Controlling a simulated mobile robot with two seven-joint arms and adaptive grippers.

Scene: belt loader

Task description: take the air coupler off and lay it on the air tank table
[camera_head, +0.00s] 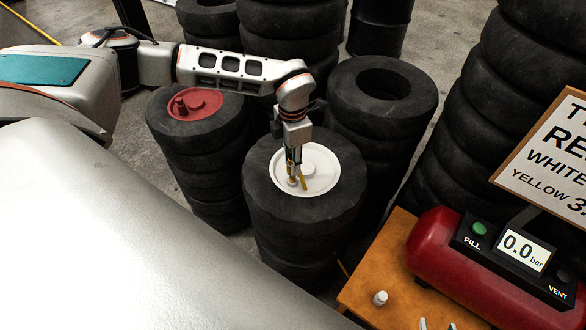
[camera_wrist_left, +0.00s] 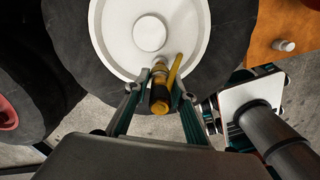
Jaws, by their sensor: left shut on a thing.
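The air coupler (camera_wrist_left: 160,95), brass and dark with a yellow lever (camera_wrist_left: 175,72), is between the fingers of my left gripper (camera_wrist_left: 156,100). My left gripper (camera_head: 294,173) is shut on it over the white rim (camera_head: 325,171) of a tyre on the middle stack. The coupler's tip points at the rim beside the hub; I cannot tell whether it is joined to the valve. The air tank table (camera_head: 377,266) is orange, at lower right. What looks like my right gripper (camera_wrist_left: 236,97) shows at the right of the left wrist view, its fingers unclear.
A red air tank (camera_head: 430,244) with a panel reading 0.0 bar stands on the table. A small white cap (camera_head: 380,298) lies near its front. Tyre stacks stand around, one with a red rim (camera_head: 195,102). A sign board (camera_head: 555,160) is at right.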

